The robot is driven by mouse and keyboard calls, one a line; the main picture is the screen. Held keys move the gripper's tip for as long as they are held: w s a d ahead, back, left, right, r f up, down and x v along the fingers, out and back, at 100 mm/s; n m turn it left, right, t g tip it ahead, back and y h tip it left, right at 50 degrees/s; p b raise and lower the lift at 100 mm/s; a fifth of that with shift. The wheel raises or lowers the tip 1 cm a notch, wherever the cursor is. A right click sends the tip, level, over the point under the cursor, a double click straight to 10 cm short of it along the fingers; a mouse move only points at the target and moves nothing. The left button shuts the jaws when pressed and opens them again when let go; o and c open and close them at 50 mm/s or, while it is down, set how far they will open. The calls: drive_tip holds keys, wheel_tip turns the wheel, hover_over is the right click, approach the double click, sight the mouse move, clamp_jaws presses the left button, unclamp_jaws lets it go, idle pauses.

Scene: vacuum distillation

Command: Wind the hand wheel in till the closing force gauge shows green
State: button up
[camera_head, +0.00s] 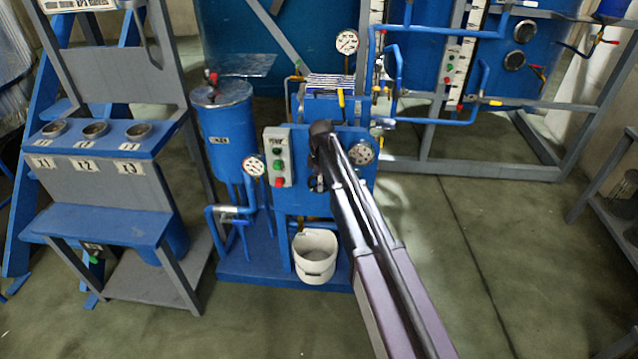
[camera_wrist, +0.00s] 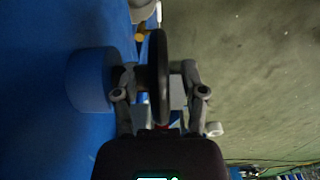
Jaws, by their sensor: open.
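The hand wheel (camera_wrist: 158,50) is dark and shows edge-on in the wrist view. My gripper (camera_wrist: 159,72) is open, with one finger on each side of the wheel. I cannot tell whether either finger touches it. A blue cylindrical part (camera_wrist: 90,80) is left of the wheel. In the head view my arm hides most of the wheel and gripper in front of the blue panel (camera_head: 300,215). A round gauge (camera_head: 361,152) is on the panel, right of my arm. Its reading is too small to tell, and I cannot tell for sure that it is the closing force gauge.
A button box (camera_head: 278,157) is on the panel's left. Another gauge (camera_head: 254,165) stands beside the blue tank (camera_head: 228,130). A white bucket (camera_head: 315,257) is below the panel. A grey-blue rack (camera_head: 110,220) stands at left.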

clamp_jaws()
drive_tip(key=shift+d+y, duration=0.1)
drive_tip(key=shift+y, duration=0.6)
unclamp_jaws()
